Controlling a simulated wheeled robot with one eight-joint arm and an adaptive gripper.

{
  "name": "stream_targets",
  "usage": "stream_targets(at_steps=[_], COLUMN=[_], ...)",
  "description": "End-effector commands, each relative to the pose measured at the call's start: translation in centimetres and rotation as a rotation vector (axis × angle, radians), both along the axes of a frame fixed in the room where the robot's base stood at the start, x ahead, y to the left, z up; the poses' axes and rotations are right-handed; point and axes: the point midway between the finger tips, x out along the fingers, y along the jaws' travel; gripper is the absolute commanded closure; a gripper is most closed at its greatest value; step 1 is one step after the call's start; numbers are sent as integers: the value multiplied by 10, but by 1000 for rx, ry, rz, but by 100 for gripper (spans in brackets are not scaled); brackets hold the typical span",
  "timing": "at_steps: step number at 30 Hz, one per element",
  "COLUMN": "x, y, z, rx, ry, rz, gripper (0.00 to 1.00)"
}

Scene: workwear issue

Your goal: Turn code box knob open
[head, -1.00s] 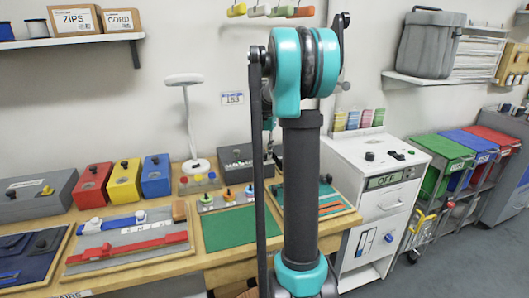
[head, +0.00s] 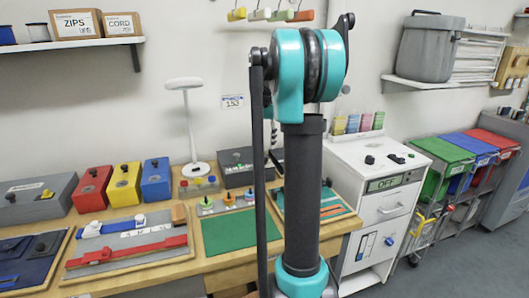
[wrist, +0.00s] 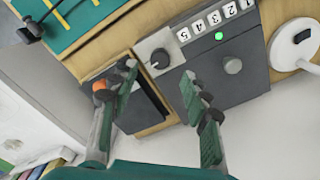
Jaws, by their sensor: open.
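The code box is a dark grey box (wrist: 222,85) with a strip of number tiles, a lit green lamp (wrist: 219,36) and a round grey knob (wrist: 232,65) in the wrist view. In the head view the box (head: 235,168) stands at the back of the bench, partly hidden by my arm. A second dark knob on a pale square plate (wrist: 160,58) lies left of the grey one. My gripper (wrist: 159,77) is open, its fingers apart and nothing visibly held. The pale-plate knob appears between and beyond the fingertips; the grey knob is right of the right finger. Contact is not visible.
A white lamp (head: 189,120) stands left of the code box, with its base (wrist: 296,42) at right in the wrist view. Small coloured knobs (head: 226,200) and a green mat (head: 228,232) are in front. Several coloured boxes stand farther left.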

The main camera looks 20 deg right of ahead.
Motion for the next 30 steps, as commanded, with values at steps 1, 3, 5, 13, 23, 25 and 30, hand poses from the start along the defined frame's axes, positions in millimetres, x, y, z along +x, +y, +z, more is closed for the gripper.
stream_targets(at_steps=[1, 3, 5, 13, 23, 25, 30], x=[0, 0, 0, 0, 0, 0, 0], y=[0, 0, 0, 0, 0, 0, 0], z=[11, 25, 34, 59, 60, 60, 60], rx=[0, 0, 0, 0, 0, 0, 0], ry=[0, 0, 0, 0, 0, 0, 0], rz=[0, 0, 0, 0, 0, 0, 0], gripper=[53, 53, 53, 53, 53, 53, 53])
